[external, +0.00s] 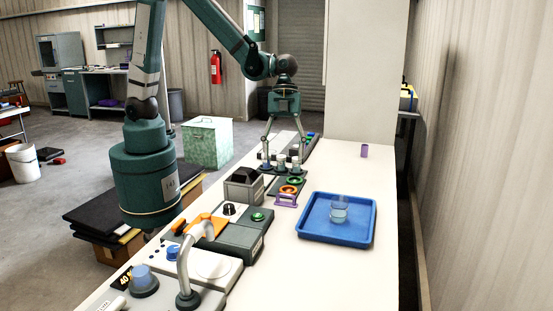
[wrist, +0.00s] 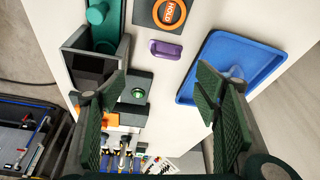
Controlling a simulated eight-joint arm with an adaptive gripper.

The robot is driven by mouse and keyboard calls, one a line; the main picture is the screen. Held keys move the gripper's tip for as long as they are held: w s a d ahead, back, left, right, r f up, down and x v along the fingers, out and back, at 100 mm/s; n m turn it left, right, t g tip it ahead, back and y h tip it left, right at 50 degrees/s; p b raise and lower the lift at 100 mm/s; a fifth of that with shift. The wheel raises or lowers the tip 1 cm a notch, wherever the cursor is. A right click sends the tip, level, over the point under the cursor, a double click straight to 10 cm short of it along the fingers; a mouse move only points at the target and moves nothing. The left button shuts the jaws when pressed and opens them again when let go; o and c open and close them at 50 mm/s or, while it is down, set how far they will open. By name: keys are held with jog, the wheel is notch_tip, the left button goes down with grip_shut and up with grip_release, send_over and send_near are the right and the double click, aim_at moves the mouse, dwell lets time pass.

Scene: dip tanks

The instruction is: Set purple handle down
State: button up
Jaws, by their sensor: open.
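The purple handle (external: 286,201) rests at the near edge of a green panel with an orange ring on the bench. In the wrist view the purple handle (wrist: 165,49) lies on the white surface, just below the orange HOLD ring. My gripper (external: 284,150) is open with its fingers pointing down, above the bench and farther back than the handle in the external view. In the wrist view my gripper (wrist: 162,88) has its fingers wide apart and nothing between them. The handle is not held.
A blue tray (external: 310,228) with a clear cup (external: 339,211) stands right of the handle. A dark bin (external: 243,189) and a green-button box (external: 257,216) stand left. A small purple object (external: 364,151) is farther back. Bench between panel and tray is clear.

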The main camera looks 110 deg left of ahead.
notch_tip(320, 180, down, 5)
jog(key=w+m, duration=0.2)
jog(key=shift+w+d+f+m+g+h, duration=0.2)
jog(key=shift+w+d+m+g+h, duration=0.1)
jog(key=shift+d+g+h, duration=0.1)
jog(key=shift+x, duration=1.3)
jog(key=shift+s+f+b, duration=0.1)
jog(key=shift+f+b, duration=0.05)
jog(key=shift+b, duration=0.15)
jog(key=shift+x, duration=2.5)
jog(key=shift+a, duration=0.15)
jog(key=c, duration=1.1)
